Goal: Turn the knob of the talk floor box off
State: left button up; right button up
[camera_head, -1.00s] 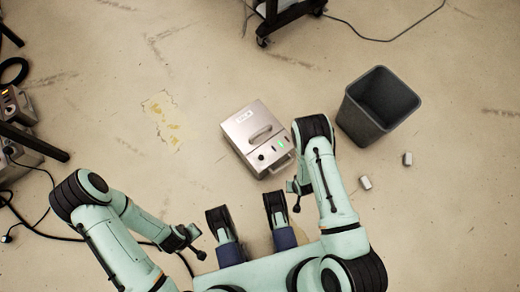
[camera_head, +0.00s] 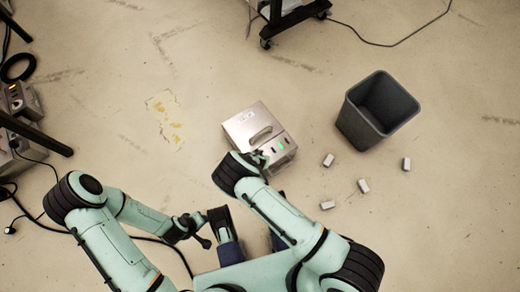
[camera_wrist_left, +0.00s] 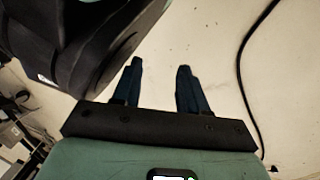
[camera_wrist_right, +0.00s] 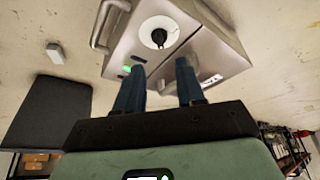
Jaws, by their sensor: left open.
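The talk floor box (camera_head: 243,122) is a silver case with a top handle, standing on the floor ahead. A green light (camera_head: 281,146) shows on its front panel. In the right wrist view the box (camera_wrist_right: 218,52) fills the upper middle, with a black knob (camera_wrist_right: 158,36) on a white round plate. The knob is hidden or unclear behind my right arm in the head view. My right gripper (camera_wrist_right: 160,65) is open and empty, its fingers pointing toward the box just short of the knob in the picture. My left gripper (camera_wrist_left: 160,66) is open and empty over bare floor.
A dark bin (camera_head: 378,108) stands right of the box. Several small pale blocks (camera_head: 363,185) lie on the floor near it. A black cart (camera_head: 290,18) is at the top. Other equipment (camera_head: 20,100) and cables are at the left. Floor left of the box is clear.

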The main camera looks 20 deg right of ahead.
jog(key=b+x, duration=0.3)
jog(key=x, duration=0.5)
jog(key=shift+s, duration=0.1)
jog(key=shift+w+f, duration=0.2)
jog(key=shift+f, duration=0.3)
pick_arm(q)
jog(key=s+a+f+g, duration=0.1)
jog(key=s+f+g, duration=0.1)
jog(key=s+f, duration=0.2)
jog(key=s, duration=0.3)
jog(key=shift+s+f+n+g, duration=0.3)
jog(key=shift+s+g, duration=0.1)
pick_arm(e)
grip_shut()
